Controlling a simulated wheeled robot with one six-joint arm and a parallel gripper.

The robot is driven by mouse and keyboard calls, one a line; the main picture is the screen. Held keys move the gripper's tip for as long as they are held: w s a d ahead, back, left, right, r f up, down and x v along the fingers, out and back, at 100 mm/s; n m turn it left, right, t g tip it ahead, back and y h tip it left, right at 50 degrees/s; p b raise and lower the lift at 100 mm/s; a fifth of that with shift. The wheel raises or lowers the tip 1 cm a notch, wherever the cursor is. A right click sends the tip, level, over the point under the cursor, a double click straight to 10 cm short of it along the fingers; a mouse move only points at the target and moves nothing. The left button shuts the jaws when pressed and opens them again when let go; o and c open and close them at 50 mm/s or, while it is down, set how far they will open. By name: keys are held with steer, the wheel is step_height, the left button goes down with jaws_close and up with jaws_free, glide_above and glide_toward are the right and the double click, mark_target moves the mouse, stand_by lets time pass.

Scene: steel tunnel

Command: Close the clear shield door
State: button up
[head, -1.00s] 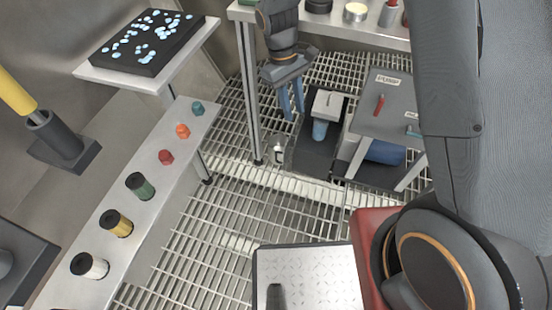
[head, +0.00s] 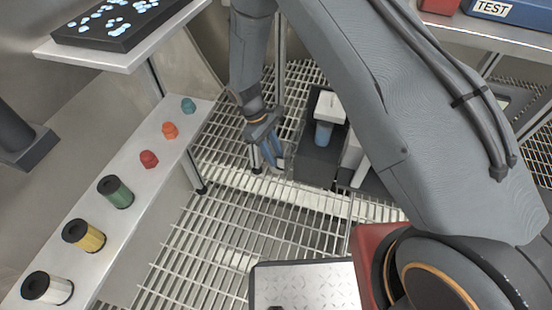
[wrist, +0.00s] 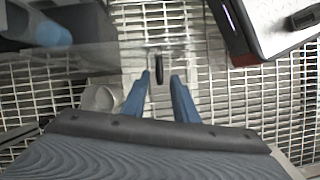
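The clear shield door shows in the wrist view as a see-through panel (wrist: 95,52) seen nearly edge-on. A small black handle (wrist: 158,69) is on its right part. My gripper (wrist: 160,76) has two blue fingers, open, with the handle between their tips. Gaps show on both sides of the handle, so it is not gripped. In the head view my gripper (head: 272,164) is low above the floor grating, just left of the dark machine base (head: 312,166). The machine has a white head (head: 329,105) and a blue cylinder (head: 324,133). The door is hard to make out there.
A bench at left holds coloured knobs (head: 170,130) and several capped cylinders (head: 115,191). A dark tray with pale blue pieces (head: 112,22) sits on a shelf above. A box marked TEST (head: 508,10) is at upper right. My arm hides much of the right side.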

steer(key=shift+x, duration=0.85)
jaws_close()
steer(key=shift+s, duration=0.1)
stand_by(0.7)
